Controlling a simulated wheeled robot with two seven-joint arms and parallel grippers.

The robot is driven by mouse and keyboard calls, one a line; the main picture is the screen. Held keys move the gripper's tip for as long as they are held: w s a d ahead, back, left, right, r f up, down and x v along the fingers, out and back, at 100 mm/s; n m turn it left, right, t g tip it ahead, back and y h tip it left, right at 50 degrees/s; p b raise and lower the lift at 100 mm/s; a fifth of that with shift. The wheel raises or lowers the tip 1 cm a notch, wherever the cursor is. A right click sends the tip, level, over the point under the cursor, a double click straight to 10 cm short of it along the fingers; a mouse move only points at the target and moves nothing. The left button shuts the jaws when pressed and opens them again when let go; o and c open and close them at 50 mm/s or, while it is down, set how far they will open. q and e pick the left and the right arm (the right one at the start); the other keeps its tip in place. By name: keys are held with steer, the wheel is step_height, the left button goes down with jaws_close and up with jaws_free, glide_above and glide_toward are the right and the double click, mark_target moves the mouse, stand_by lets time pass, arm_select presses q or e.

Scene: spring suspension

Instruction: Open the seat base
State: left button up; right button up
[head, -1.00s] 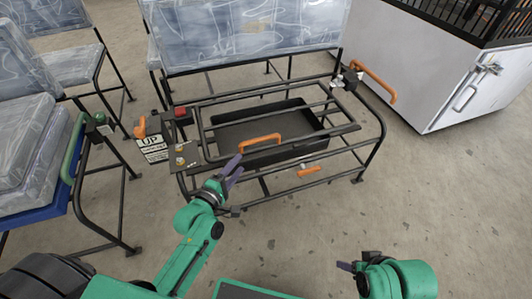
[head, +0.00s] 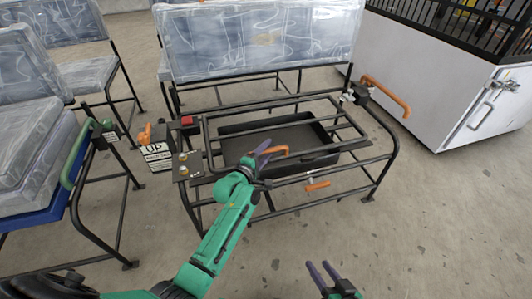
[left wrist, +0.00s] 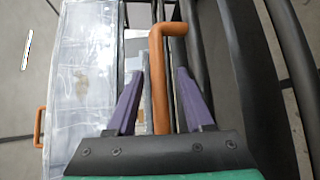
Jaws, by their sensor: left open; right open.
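The seat base is a black tubular metal frame (head: 206,140) with an inner top frame and a dark tray (head: 235,152) below it. An orange handle (head: 280,152) is on the front of the top frame. My left gripper (head: 265,152) is open at the left end of this handle. In the left wrist view the handle (left wrist: 158,85) lies between the two purple fingers of the left gripper (left wrist: 160,75), which is not closed on it. My right gripper (head: 322,268) is open and empty, low in front of the frame, over the floor.
Plastic-wrapped seats (head: 265,40) stand behind. A white cabinet (head: 440,80) is at right.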

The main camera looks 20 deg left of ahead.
arm_select(q)
steer(key=shift+c, duration=0.4)
jaws_close()
stand_by(0.9)
